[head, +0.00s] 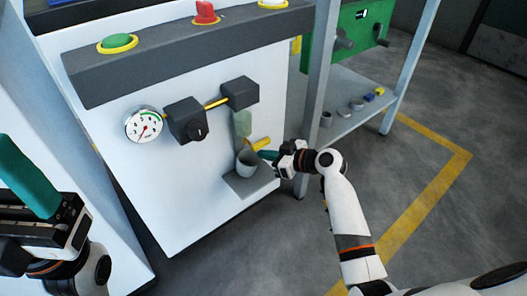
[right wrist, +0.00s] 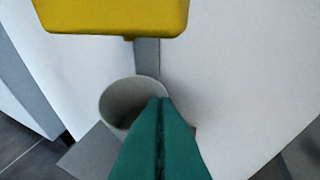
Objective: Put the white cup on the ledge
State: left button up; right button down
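The white cup (head: 246,164) is upright at the grey ledge (head: 262,185) low on the white panel; I cannot tell whether its base touches the ledge. In the right wrist view, the cup (right wrist: 124,103) shows its open mouth, with the ledge (right wrist: 92,155) below it. My right gripper (head: 264,154) comes in from the right at the cup's rim. Its green fingers (right wrist: 160,101) are together, with their tips over the right side of the rim, and hide part of the cup. My left gripper (head: 28,178) is at the far left, away from the cup; its finger gap is not clear.
A yellow handle (head: 261,143) is just above the cup and close to my right gripper; it also shows in the right wrist view (right wrist: 112,14). A translucent green cylinder (head: 242,123) hangs above the cup. A grey post (head: 318,90) stands to the right.

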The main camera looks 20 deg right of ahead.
jog(key=shift+a+f, duration=0.2)
jog(key=shift+f, duration=0.25)
